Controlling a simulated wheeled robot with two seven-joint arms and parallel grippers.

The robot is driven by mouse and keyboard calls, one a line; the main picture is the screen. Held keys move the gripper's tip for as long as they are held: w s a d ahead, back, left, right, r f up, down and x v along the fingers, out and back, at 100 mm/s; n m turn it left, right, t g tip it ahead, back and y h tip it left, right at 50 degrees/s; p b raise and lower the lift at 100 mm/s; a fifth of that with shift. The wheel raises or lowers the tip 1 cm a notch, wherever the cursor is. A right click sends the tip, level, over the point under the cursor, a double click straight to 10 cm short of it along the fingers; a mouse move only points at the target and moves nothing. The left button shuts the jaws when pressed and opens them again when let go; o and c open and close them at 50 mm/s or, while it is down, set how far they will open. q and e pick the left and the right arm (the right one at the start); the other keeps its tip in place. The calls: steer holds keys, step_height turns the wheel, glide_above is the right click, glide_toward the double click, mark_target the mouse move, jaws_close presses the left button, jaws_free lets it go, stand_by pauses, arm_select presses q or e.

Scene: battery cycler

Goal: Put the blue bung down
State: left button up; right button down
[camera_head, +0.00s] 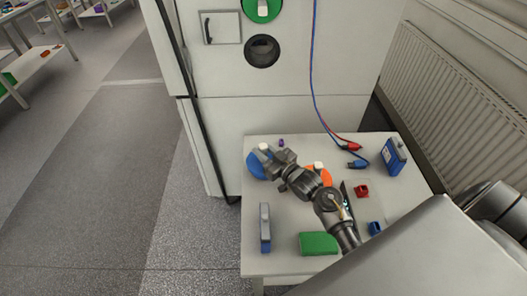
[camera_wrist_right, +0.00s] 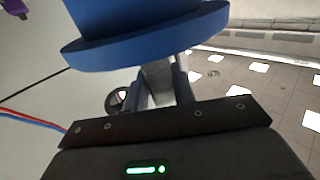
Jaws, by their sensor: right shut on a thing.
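The blue bung (camera_head: 255,167) is a blue disc with a pale knob, over the back left corner of the white table (camera_head: 285,212) in the head view. My right gripper (camera_head: 269,157) is shut on its knob. The bung also fills the top of the right wrist view (camera_wrist_right: 150,35), with the right gripper's fingers (camera_wrist_right: 166,85) below it, partly hidden. I cannot tell whether the bung touches the table. My left gripper is not in view.
An orange bung (camera_head: 319,174) lies partly behind my right arm. A green block (camera_head: 318,244), blue-grey packs (camera_head: 265,228) (camera_head: 395,157) and red (camera_head: 361,190) and blue (camera_head: 375,229) pieces stand on the table. The cabinet (camera_head: 330,100) behind has an open round hole (camera_head: 262,50).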

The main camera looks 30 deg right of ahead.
steer(key=shift+f, duration=0.45)
steer(key=shift+f, duration=0.2)
steer(key=c, duration=1.1)
jaws_free()
steer(key=shift+c, duration=0.2)
